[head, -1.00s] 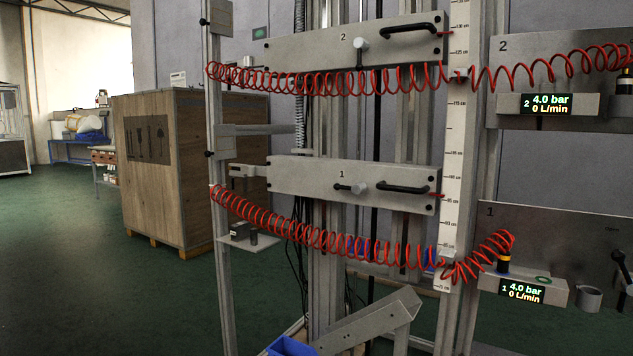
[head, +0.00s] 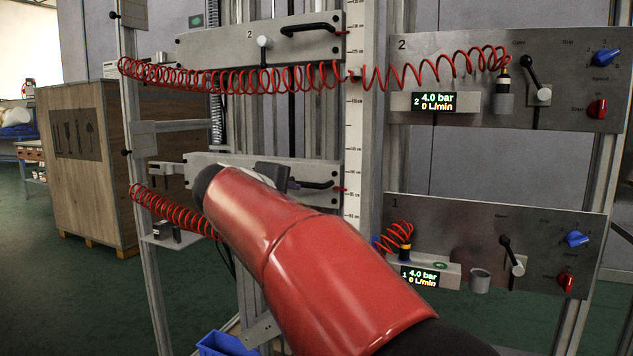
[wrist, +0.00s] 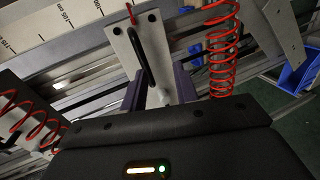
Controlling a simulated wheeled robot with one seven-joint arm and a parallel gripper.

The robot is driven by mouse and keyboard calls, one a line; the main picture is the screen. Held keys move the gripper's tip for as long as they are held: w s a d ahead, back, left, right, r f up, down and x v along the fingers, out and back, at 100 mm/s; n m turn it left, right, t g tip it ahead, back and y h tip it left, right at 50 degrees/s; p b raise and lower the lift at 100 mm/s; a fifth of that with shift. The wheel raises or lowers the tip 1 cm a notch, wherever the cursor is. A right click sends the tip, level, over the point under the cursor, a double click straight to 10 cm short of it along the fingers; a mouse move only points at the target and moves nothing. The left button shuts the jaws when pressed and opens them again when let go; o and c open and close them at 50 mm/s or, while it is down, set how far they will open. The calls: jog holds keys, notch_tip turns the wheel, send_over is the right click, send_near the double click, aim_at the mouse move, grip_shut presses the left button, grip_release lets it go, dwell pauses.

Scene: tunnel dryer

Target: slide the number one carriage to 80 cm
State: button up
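The number one carriage (head: 232,161) is a grey plate low on the upright rails, partly hidden by my red arm in the head view. Its black handle (head: 318,185) shows at its right end, and a red pointer (head: 340,189) meets the white scale (head: 352,150). The figures there are too small to read surely. In the wrist view, the carriage plate (wrist: 158,52) and handle (wrist: 141,62) are in front of my gripper (wrist: 159,88). Its two fingers are apart, with the handle nearer the left finger. No grip on the handle shows.
The number two carriage (head: 215,50) is above. Red coiled hoses (head: 230,80) run across the front. Panel two (head: 565,85) and panel one (head: 535,225), with levers and knobs, stand at right. A wooden crate (head: 85,190) and a blue bin (head: 225,344) are at left and below.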

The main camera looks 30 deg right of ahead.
aim_at(303, 185)
jog(key=shift+h, duration=0.4)
jog(key=w+d, duration=0.2)
jog(key=w+d+p, duration=0.1)
jog(key=w+d, duration=0.3)
jog(key=shift+w+d+r, duration=0.1)
jog(key=shift+r, duration=0.15)
grip_shut()
